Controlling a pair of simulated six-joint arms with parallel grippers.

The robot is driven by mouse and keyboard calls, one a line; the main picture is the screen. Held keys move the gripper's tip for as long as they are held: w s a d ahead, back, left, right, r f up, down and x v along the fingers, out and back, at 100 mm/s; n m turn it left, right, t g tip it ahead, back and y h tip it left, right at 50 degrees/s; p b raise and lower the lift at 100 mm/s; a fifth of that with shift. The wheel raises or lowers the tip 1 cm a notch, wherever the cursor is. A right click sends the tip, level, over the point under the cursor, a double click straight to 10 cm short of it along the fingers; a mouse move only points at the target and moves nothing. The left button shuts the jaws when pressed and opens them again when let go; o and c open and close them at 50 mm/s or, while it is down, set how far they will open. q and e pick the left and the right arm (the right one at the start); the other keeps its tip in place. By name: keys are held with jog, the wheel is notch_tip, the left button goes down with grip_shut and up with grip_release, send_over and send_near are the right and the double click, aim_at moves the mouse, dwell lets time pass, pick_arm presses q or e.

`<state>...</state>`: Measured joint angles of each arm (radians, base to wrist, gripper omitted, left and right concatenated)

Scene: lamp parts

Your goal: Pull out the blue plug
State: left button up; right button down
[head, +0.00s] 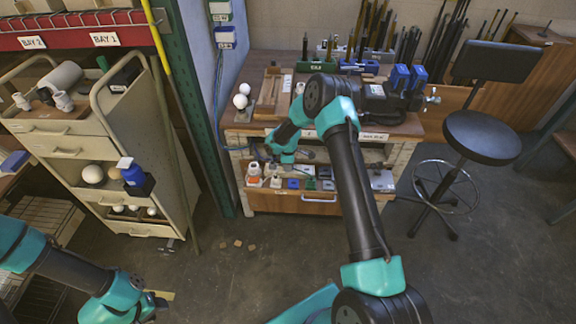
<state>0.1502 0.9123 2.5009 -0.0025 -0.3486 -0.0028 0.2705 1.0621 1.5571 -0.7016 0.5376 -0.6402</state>
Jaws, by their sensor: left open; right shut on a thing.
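My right gripper (284,157) is over the open drawer of the workbench, at the drawer's left half. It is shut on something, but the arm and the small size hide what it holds. A small blue piece (293,183) lies in the drawer just below and right of this gripper. A blue unit (227,42) is on the wall at the left of the bench, and a blue cord (216,95) runs down from there towards the bench. I cannot tell which blue piece is the plug. My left gripper (156,304) is open, low at the bottom left, away from the bench.
The drawer (308,201) holds several small white, orange, green and grey parts. White bulbs (240,101) and a vise (390,97) are on the benchtop. A beige cart (95,140) stands left, a black stool (480,138) right. The floor (230,280) is mostly clear.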

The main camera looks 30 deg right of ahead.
jog(key=shift+r, duration=0.6)
dwell(0.6)
jog(key=shift+r, duration=2.45)
